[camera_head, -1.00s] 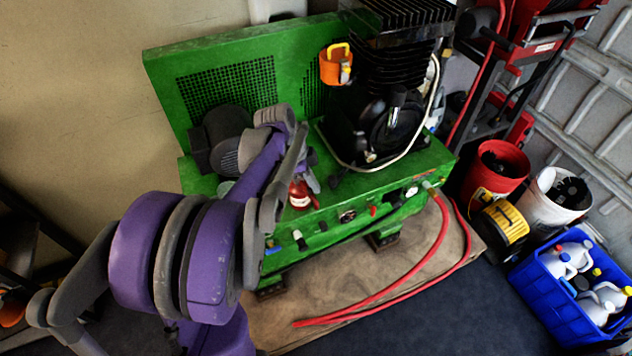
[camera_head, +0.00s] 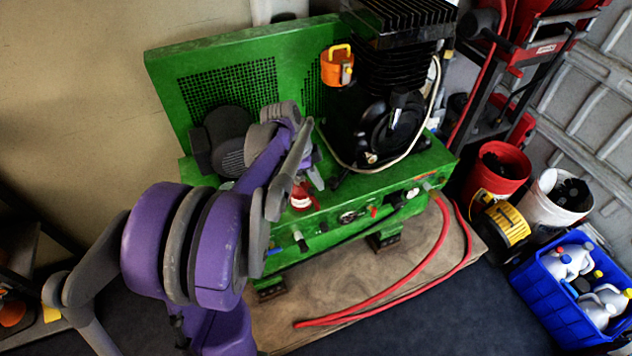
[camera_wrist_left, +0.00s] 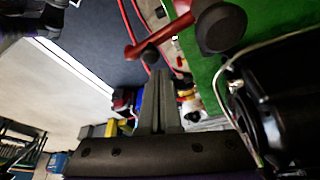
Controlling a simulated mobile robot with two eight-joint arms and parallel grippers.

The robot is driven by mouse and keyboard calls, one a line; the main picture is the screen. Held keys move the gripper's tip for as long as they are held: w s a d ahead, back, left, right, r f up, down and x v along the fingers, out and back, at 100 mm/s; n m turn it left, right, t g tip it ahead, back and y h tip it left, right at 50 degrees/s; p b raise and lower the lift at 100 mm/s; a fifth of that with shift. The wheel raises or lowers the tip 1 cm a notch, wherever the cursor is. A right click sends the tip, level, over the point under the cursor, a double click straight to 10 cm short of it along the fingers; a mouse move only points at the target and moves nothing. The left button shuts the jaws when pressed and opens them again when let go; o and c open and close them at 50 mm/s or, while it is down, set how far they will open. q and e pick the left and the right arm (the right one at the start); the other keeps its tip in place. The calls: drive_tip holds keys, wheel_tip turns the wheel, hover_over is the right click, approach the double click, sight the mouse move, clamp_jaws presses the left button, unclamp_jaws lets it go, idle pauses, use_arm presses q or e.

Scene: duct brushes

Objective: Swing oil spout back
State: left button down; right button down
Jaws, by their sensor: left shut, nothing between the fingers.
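A small red oil can (camera_head: 303,195) with a pale label stands on the green compressor deck, partly hidden by my left arm. Its spout cannot be made out in the head view. In the left wrist view a thin red part (camera_wrist_left: 165,38) with a dark round end lies just beyond the fingertips; I cannot tell for sure that it is the spout. My left gripper (camera_head: 318,180) is shut and empty, close above and to the right of the can. Its closed fingers also show in the left wrist view (camera_wrist_left: 161,90). My right gripper is not in view.
The green compressor (camera_head: 300,60) carries a black pump (camera_head: 392,125) right of the gripper and a grey motor (camera_head: 228,145) behind my arm. An orange item (camera_head: 336,68) hangs at the pump. A red hose (camera_head: 400,285) loops on the wooden board in front.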

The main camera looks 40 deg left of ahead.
use_arm(q)
wheel_tip(320, 180, up, 10)
drive_tip(key=b, duration=0.2)
drive_tip(key=d+x, duration=0.1)
drive_tip(key=x, duration=0.9)
drive_tip(key=shift+m, duration=0.3)
drive_tip(key=shift+s+a+f, duration=0.1)
drive_tip(key=shift+s+a, duration=0.6)
drive_tip(key=shift+s, duration=0.1)
drive_tip(key=shift+s+a+f, duration=0.15)
drive_tip(key=shift+s+a, duration=0.6)
drive_tip(key=shift+s, duration=0.05)
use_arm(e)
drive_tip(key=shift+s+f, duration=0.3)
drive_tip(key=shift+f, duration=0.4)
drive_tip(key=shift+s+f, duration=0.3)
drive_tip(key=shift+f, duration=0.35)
